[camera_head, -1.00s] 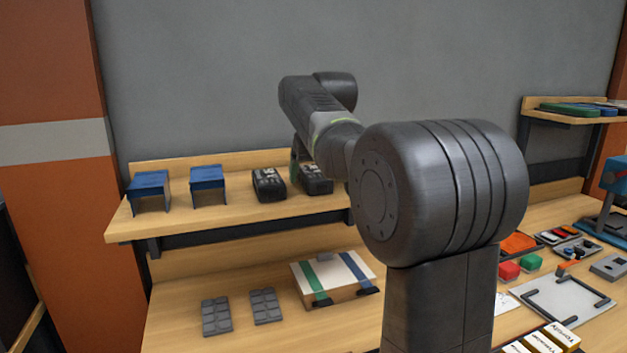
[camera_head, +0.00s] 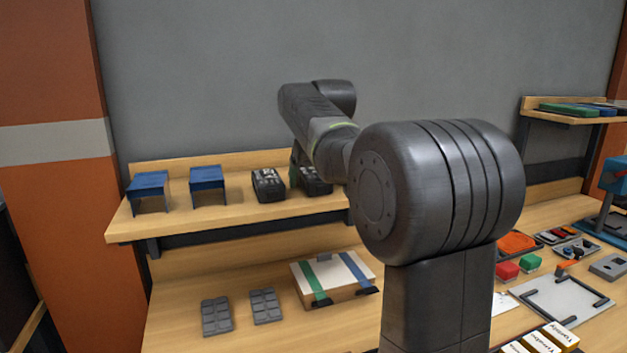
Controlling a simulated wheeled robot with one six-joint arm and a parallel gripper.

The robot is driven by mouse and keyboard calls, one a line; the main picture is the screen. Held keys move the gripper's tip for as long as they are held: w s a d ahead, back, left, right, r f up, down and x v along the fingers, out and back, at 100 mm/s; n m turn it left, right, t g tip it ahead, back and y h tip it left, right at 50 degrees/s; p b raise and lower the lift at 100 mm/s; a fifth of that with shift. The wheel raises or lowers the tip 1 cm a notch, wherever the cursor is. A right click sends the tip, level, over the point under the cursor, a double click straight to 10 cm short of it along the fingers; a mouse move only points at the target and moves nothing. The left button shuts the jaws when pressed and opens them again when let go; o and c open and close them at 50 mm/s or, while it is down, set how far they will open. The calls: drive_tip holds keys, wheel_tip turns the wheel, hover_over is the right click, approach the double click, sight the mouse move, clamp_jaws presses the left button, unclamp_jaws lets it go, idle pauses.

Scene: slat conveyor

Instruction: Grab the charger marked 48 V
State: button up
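Two black chargers stand side by side on the upper wooden shelf. The left charger (camera_head: 268,186) is in plain view, with pale marks on its top that are too small to read. The right charger (camera_head: 317,184) is partly hidden behind my arm. I cannot tell which one is marked 48 V. My gripper (camera_head: 294,172) is mostly hidden by my arm links; a dark part of it reaches down at the left side of the right charger. Whether it touches the charger or is open or shut does not show.
Two blue-topped stands (camera_head: 149,187) (camera_head: 207,182) are left of the chargers on the shelf (camera_head: 232,203). Below, a strapped box (camera_head: 333,279) and two grey trays (camera_head: 216,316) (camera_head: 265,306) lie on the bench. Small parts and a grey plate (camera_head: 562,302) lie at the right.

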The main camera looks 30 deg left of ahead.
drive_tip(key=c, duration=1.3)
drive_tip(key=shift+c, duration=0.2)
drive_tip(key=shift+r, duration=0.15)
